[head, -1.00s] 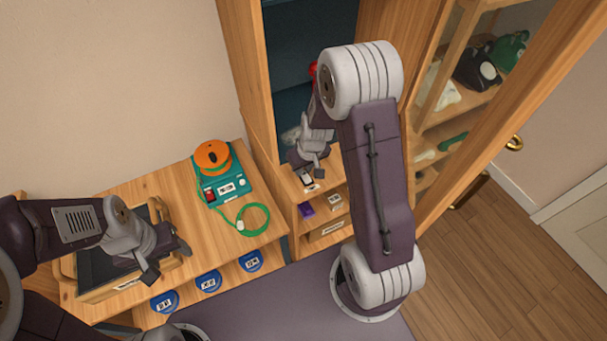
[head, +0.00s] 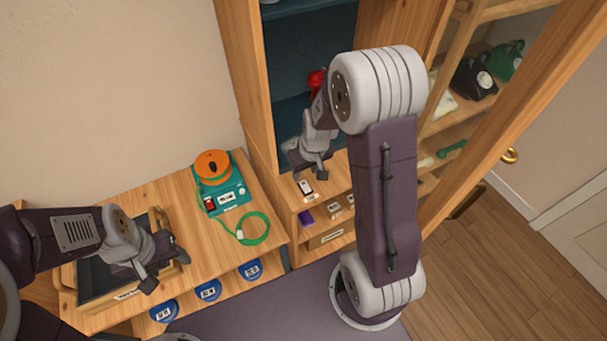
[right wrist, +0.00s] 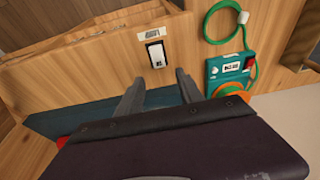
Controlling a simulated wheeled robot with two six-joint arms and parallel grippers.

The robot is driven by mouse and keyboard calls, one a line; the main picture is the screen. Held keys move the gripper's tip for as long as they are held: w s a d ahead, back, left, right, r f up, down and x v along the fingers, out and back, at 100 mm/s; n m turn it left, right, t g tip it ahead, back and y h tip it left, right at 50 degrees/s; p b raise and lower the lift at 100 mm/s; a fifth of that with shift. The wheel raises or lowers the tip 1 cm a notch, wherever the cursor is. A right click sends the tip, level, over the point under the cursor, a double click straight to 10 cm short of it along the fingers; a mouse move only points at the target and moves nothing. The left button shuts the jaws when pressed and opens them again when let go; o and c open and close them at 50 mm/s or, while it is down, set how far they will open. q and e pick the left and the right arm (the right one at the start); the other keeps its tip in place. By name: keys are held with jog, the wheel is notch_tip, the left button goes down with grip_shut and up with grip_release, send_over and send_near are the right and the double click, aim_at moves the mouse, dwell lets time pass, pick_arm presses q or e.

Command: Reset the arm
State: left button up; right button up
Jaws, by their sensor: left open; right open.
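My left gripper (head: 163,268) is open over the dark tray (head: 98,277) on the wooden counter at the left, with nothing seen between its fingers. My right gripper (head: 306,173) is open and empty in front of the blue-backed cabinet, above its wooden ledge. In the right wrist view its two fingers (right wrist: 158,88) are spread apart. A small white and black device (head: 305,187) lies on the ledge just below the right gripper; it also shows in the right wrist view (right wrist: 156,54).
A teal device with an orange disc (head: 213,165) and a coiled green cord (head: 252,229) sits on the counter. Several blue round items (head: 208,290) are on the shelf below. A red object (head: 316,81) is behind my right arm. A glass-doored cabinet at right holds phones (head: 473,78).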

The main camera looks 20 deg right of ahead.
jog(key=shift+v, duration=1.75)
jog(key=shift+a, duration=0.15)
